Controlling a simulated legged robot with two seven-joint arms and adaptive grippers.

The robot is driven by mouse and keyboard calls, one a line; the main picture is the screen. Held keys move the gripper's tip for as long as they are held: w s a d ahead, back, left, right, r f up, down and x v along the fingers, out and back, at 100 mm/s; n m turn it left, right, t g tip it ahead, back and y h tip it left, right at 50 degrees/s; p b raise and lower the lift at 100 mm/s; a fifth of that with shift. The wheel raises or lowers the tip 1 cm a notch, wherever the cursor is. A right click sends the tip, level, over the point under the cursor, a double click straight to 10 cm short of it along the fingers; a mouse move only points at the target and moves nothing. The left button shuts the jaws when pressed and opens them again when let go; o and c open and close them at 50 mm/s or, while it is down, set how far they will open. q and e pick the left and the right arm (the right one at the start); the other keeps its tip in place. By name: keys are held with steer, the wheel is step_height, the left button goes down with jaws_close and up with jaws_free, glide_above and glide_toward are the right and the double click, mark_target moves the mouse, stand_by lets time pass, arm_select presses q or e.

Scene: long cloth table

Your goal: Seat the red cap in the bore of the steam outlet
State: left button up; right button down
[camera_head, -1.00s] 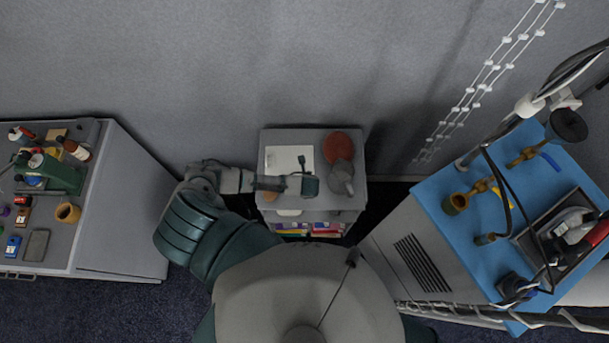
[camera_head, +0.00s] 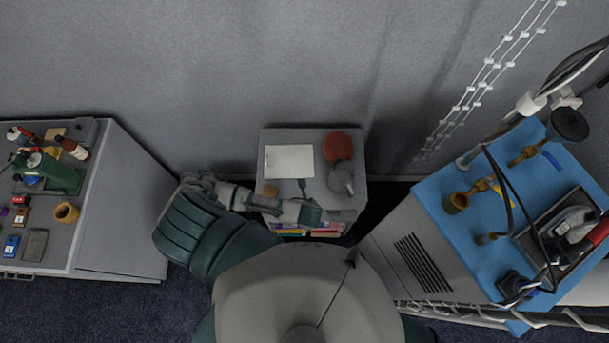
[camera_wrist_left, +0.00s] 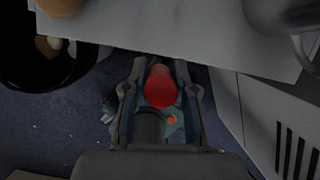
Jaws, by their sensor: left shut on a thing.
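The red cap (camera_wrist_left: 160,86) is between the fingers of my left gripper (camera_wrist_left: 160,75) in the left wrist view, and the gripper is shut on it. In the head view my left gripper (camera_head: 302,185) is over the front part of the small grey cabinet; the cap cannot be made out there. I cannot tell for certain which is the steam outlet. The gripper is well away from them. My right gripper is not in view.
The small cabinet holds a white sheet (camera_head: 289,161), a red-brown disc (camera_head: 335,147) and a metal jug (camera_head: 341,178). A side cabinet (camera_head: 120,210) at the left bears several small tools. Dark cables (camera_head: 505,190) hang over the blue top. Floor shows between the cabinets.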

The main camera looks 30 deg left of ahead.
arm_select(q)
steer(key=s+d, duration=0.3)
steer(key=s, duration=0.1)
steer(key=w+a+n+g, duration=0.1)
steer(key=w+n, duration=0.1)
steer(key=w, duration=0.1)
steer(key=w+a+r+n+y+b, duration=0.1)
steer(key=w+n, duration=0.2)
steer(key=w+a+r+n+g, duration=0.1)
steer(key=w+a+n, duration=0.1)
steer(key=w+n, duration=0.1)
steer(key=shift+g+y, duration=0.3)
steer(key=shift+y, duration=0.1)
steer(key=w+r+n+g+h, duration=0.1)
steer(key=w+r+n, duration=0.3)
steer(key=r+n, duration=0.2)
steer(key=w+r+n+g+h+b, duration=0.1)
steer(key=w+r+n+g+h, duration=0.1)
steer(key=w+r+n, duration=0.3)
steer(key=w+r+n+g+h+b, duration=0.1)
steer(key=w+r+n+g, duration=0.1)
steer(key=w+r+n, duration=0.3)
step_height(320, 180, up, 7)
steer(key=n, duration=0.4)
steer(key=shift+a+h, duration=0.3)
